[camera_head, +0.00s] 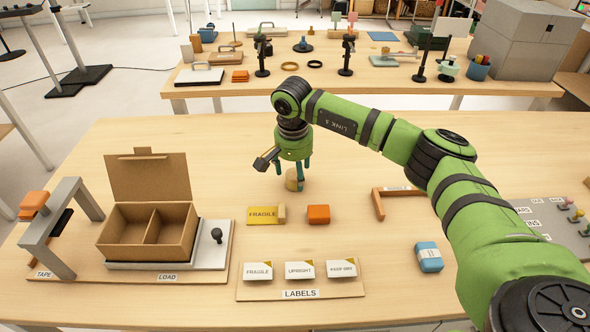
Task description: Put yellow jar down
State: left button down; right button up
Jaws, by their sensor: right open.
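The yellow jar appears to be the small tan-yellow cylinder (292,182) standing upright on the near table, partly hidden by fingers. My right gripper (298,178) points down over it, with its teal fingers apart. The fingers are around or just beside the jar; I cannot tell whether they touch it. My left gripper is out of view.
A yellow FRAGILE block (264,215) and an orange block (318,214) lie just in front. The labels board (300,293) is nearer. An open cardboard box (124,246) stands left, a blue packet (428,257) right. The table's back left is clear.

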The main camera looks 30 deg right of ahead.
aim_at(293, 177)
jog(key=shift+r, duration=0.1)
jog(key=shift+r, duration=0.25)
notch_tip(293, 177, up, 12)
jog(key=s+b, duration=0.1)
jog(key=shift+a+f, duration=0.2)
jog(key=shift+a, duration=0.25)
jog(key=shift+r, duration=0.1)
